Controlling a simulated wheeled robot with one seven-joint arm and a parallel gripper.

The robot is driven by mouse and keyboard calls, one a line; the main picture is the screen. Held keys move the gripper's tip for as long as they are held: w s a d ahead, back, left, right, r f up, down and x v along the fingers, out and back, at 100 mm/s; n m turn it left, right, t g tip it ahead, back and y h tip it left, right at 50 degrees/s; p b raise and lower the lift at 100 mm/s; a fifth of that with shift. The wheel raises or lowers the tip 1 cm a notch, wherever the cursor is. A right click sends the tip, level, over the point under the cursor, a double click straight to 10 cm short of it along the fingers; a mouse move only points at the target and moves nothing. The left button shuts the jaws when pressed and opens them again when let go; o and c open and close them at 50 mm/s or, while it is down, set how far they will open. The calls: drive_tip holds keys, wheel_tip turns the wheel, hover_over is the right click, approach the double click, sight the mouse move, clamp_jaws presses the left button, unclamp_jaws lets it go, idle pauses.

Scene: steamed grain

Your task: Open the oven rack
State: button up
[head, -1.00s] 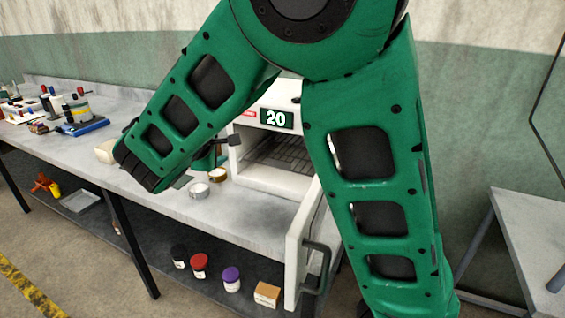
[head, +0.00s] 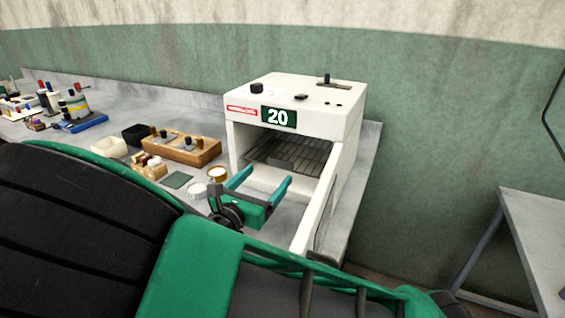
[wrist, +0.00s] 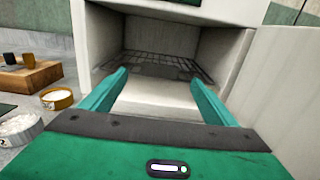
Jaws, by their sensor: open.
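The white oven (head: 300,105) stands on the bench with a "20" plate on its front. Its door (head: 316,213) is swung open to the right. Inside is the dark wire oven rack (head: 292,153), which also shows in the wrist view (wrist: 155,66) lying within the chamber. My gripper (head: 262,181) is open and empty in front of the oven mouth, its two green fingers pointing at the rack. In the wrist view the fingers (wrist: 158,82) are spread wide, with the rack beyond and between them, apart from it. My arm hides the front of the bench.
A wooden block tray (head: 182,150), a round tan-rimmed dish (head: 217,173) and a white dish (head: 197,191) sit left of the oven. The open door bounds the right side. Another table (head: 535,230) stands far right.

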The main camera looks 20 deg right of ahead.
sight(280, 162)
drive_tip(key=x, duration=0.9)
drive_tip(key=shift+w+d+f, duration=0.1)
drive_tip(key=shift+w+d, duration=0.05)
drive_tip(key=shift+c, duration=0.7)
